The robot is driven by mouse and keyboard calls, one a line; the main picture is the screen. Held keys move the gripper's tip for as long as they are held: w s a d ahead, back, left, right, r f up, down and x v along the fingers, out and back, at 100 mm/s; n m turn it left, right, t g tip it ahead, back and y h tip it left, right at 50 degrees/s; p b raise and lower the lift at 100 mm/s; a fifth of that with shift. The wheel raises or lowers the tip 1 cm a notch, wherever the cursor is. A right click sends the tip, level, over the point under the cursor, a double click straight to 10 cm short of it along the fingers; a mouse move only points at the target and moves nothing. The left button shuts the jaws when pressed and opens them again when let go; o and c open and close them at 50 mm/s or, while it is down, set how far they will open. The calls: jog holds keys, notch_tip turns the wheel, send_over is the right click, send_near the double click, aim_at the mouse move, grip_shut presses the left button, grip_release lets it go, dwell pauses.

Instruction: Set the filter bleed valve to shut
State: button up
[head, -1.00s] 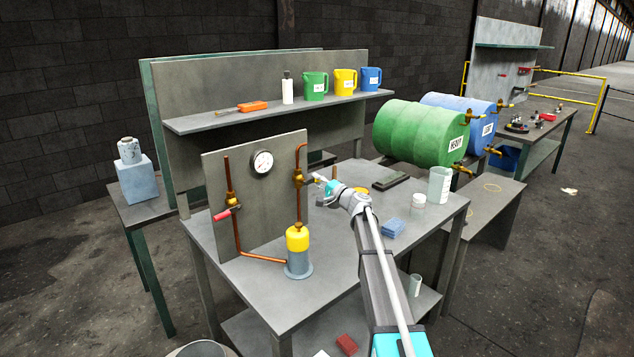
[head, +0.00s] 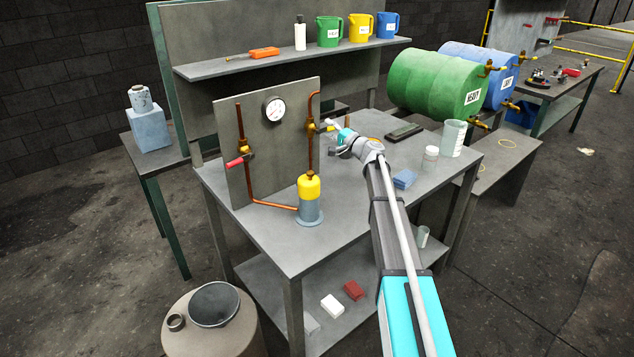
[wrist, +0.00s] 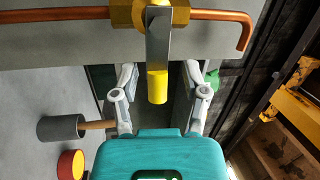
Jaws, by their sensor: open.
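A brass valve (head: 313,127) sits on the right-hand copper pipe of the upright grey board. Its grey lever with a yellow sleeve (wrist: 157,87) fills the middle of the wrist view and stands crosswise to the pipe. My gripper (head: 332,127) is at this lever. In the wrist view its two open fingers (wrist: 160,76) are on either side of the yellow sleeve, with a gap on each side. I see no readable label on either valve.
A round gauge (head: 274,110) is on the board between the pipes. A yellow-topped filter (head: 309,187) stands on the bench (head: 270,235) below the valve. A blue block (head: 404,179) and jars are to the right. A shelf with jugs (head: 330,31) is behind.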

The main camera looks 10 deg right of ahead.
jog(key=n+p, duration=0.1)
jog(key=r+n+g+p, duration=0.1)
jog(key=n, duration=0.1)
jog(key=r+n+p, duration=0.1)
jog(key=n, duration=0.1)
jog(key=shift+s+a, duration=0.1)
jog(key=shift+a, duration=0.05)
jog(key=s+d+r+n+g+p, duration=0.1)
jog(key=s+d+n+p, duration=0.2)
jog(key=s+d+n, duration=0.5)
jog(key=s+a+f+g+h, duration=0.1)
jog(key=s+a+f, duration=0.2)
jog(key=s+a, duration=0.2)
jog(key=s+a+f+g+h, duration=0.2)
jog(key=s+a+f, duration=0.1)
jog(key=s+a, duration=0.3)
jog(key=s+a+f+n+g+h, duration=0.1)
jog(key=s+a+f+g, duration=0.1)
jog(key=s+a+f, duration=0.2)
jog(key=shift+s+a+h, duration=0.3)
jog(key=shift+s+a, duration=0.75)
jog(key=shift+s, duration=1.2)
